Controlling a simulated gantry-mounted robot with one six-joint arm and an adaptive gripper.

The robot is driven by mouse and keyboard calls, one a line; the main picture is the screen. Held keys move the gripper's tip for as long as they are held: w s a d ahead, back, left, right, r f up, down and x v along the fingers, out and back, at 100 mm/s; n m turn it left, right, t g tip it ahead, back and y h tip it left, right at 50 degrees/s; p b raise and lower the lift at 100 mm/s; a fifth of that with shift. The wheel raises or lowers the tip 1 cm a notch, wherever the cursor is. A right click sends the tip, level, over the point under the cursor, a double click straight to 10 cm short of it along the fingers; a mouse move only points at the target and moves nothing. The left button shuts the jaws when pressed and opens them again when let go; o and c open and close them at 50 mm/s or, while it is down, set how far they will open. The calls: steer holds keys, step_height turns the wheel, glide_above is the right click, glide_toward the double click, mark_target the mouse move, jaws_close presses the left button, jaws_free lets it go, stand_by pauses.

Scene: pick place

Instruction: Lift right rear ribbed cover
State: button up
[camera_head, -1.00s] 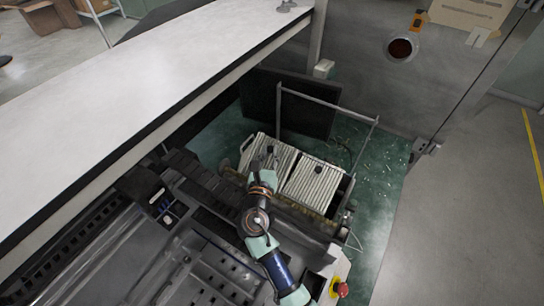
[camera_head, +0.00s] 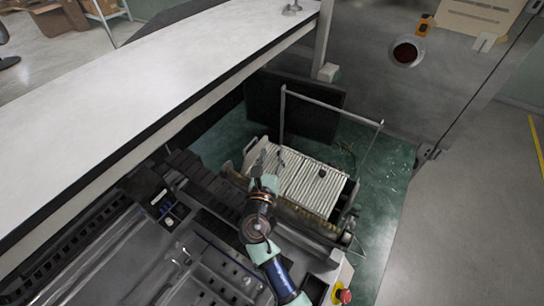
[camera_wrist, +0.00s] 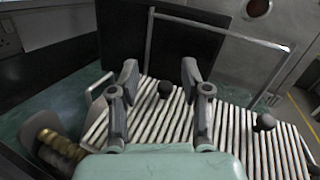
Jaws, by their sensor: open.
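Two pale ribbed covers with black knobs lie side by side. The right-hand cover (camera_head: 308,188) has its knob (camera_head: 323,173) in clear view; in the wrist view this cover (camera_wrist: 245,135) is at the right. The left-hand cover (camera_wrist: 155,120) lies in front of my gripper (camera_wrist: 162,78), its knob (camera_wrist: 165,89) appearing between the two spread fingers. My gripper is open and empty. In the head view my gripper (camera_head: 268,165) hides much of the left-hand cover. Whether the fingers touch anything is not clear.
A metal rail frame (camera_head: 335,105) rises behind the covers, with a dark panel (camera_head: 262,100) beyond it. A long white worktop (camera_head: 150,75) runs along the left. Green floor (camera_head: 375,200) is open to the right. A red button (camera_head: 343,295) sits at the lower right.

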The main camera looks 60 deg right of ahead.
steer(key=v, duration=1.2)
